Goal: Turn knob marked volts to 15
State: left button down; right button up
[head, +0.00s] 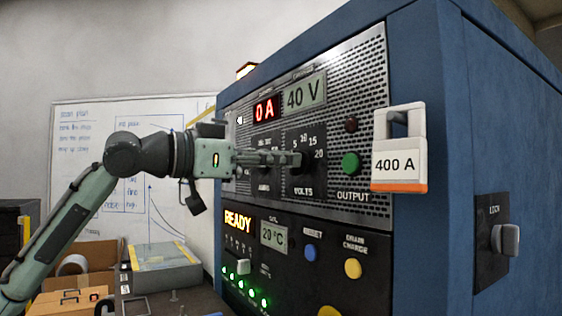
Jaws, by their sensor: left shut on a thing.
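The volts knob (309,164) is a small dark knob on the upper panel of the blue cabinet, above the label VOLTS. The marks 5, 10, 15 and 20 run over its top and right side. My left gripper (297,159) reaches in from the left and is shut on this knob. The fingers cover much of it, so I cannot tell where its pointer stands. My right gripper is not in view.
An amps dial (264,180) lies behind my left fingers. Displays read 0 A (266,109) and 40 V (304,93). A green button (350,163) and a white 400 A padlock tag (400,160) are to the right. A lower panel shows READY (238,220).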

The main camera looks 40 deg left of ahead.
pick_arm(q)
jog(key=m, duration=0.4)
jog(key=shift+d+m, duration=0.1)
jog(key=shift+m, duration=0.3)
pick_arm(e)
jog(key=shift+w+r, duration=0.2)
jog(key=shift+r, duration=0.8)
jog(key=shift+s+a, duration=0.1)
pick_arm(q)
jog(key=c, duration=1.6)
grip_release()
jog(key=shift+s, duration=0.15)
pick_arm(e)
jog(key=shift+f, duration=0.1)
pick_arm(q)
jog(key=v, duration=1.2)
jog(key=shift+f, duration=0.1)
